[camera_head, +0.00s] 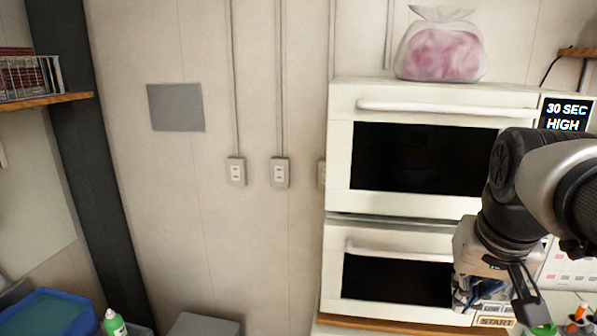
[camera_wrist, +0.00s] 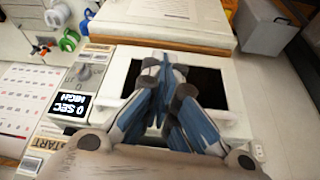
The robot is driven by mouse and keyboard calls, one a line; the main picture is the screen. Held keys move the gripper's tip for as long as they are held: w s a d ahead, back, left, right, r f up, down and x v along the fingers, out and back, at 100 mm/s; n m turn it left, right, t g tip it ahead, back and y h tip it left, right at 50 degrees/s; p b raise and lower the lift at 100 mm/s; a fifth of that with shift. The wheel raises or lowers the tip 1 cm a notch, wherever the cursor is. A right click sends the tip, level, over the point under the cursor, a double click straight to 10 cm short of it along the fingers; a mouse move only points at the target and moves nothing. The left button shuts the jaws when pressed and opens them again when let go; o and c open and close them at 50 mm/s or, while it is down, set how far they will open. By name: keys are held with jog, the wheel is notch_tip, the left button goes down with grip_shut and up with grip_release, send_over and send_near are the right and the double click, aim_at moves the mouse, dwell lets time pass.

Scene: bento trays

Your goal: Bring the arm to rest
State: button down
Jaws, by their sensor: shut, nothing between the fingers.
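My arm comes in from the right edge in the head view and hangs in front of the right side of the two stacked ovens. My gripper (camera_head: 528,312) points downward near the bottom right corner there. The wrist view shows its blue-grey fingers (camera_wrist: 165,68) drawn together, shut with nothing held. In that view the fingers lie across the dark window of an oven (camera_wrist: 218,88); I cannot tell how far apart they are from it. My arm hides part of the ovens' right side.
The upper oven (camera_head: 338,160) stands on the lower oven (camera_head: 333,270); its display (camera_head: 566,115) reads 30 SEC HIGH. A pink-filled bag (camera_head: 440,52) sits on top. A green bottle (camera_head: 114,323) and blue bin (camera_head: 45,315) are lower left.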

jog(key=s+a+f+n+b, duration=0.1)
jog(key=s+a+f+b, duration=0.2)
jog(key=f, duration=0.6)
jog(key=s+a+f+n+y+b, duration=0.1)
jog(key=s+a+f+b, duration=0.3)
jog(key=f, duration=0.5)
jog(key=s+a+f+n+b, duration=0.1)
jog(key=s+a+f+b, duration=0.3)
jog(key=f, duration=0.5)
jog(key=s+b, duration=0.2)
jog(key=b, duration=0.1)
jog(key=shift+s+a+f+n, duration=0.2)
jog(key=shift+s+f+n, duration=0.1)
jog(key=shift+s+n, duration=0.1)
